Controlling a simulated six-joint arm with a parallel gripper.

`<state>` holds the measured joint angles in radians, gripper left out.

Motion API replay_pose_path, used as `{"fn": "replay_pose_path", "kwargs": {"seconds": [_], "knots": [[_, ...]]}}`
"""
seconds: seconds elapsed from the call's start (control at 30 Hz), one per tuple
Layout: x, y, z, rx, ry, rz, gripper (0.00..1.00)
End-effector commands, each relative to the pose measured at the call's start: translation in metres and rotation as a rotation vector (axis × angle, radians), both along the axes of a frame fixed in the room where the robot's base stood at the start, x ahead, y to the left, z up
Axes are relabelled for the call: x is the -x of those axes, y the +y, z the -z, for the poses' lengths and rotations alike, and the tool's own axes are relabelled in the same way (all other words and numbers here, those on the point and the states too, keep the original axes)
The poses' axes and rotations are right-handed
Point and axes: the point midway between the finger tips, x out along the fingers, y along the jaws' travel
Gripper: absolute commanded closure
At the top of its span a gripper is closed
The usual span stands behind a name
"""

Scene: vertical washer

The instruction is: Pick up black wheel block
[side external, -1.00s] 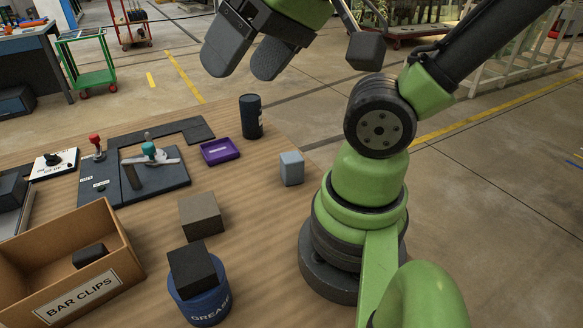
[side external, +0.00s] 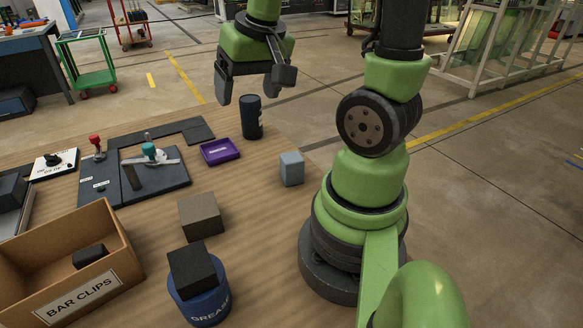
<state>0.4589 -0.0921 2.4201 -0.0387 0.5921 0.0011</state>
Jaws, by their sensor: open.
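A black block (side external: 193,269) rests on top of the blue grease can (side external: 203,306) at the front of the table. Another black block (side external: 90,255) lies inside the cardboard BAR CLIPS box (side external: 118,240). I cannot tell which of these is the black wheel block; no wheel marking is readable. My gripper (side external: 247,95) is open and empty, pointing down above the far part of the table. It is well away from both black blocks, near the dark cylinder (side external: 251,118), and I cannot tell whether it touches that cylinder.
A grey-brown block (side external: 201,216) stands behind the grease can. A light grey block (side external: 291,168) sits near the right table edge. A purple tray (side external: 220,151) and a dark fixture board with a teal-knobbed clamp (side external: 150,153) lie farther back. The wooden table's middle is mostly clear.

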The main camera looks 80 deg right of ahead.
Motion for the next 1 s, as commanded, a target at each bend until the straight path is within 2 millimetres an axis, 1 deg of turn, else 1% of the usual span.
{"fn": "replay_pose_path", "kwargs": {"seconds": [0.03,0.1,0.2,0.3,0.4,0.5,0.57,0.8,1.0], "knots": [[0.003,-0.019,0.02,-0.013,0.061,0.055,0.21],[0.009,-0.041,0.043,-0.029,0.122,0.112,0.21],[0.023,-0.065,0.075,-0.058,0.193,0.179,0.21],[0.037,-0.08,0.101,-0.089,0.242,0.227,0.21],[0.048,-0.088,0.117,-0.113,0.272,0.257,0.21],[0.053,-0.091,0.127,-0.125,0.285,0.269,0.21],[0.054,-0.091,0.133,-0.128,0.288,0.269,0.21],[0.054,-0.091,0.164,-0.129,0.29,0.267,0.21],[0.053,-0.091,0.176,-0.126,0.286,0.269,0.21]]}}
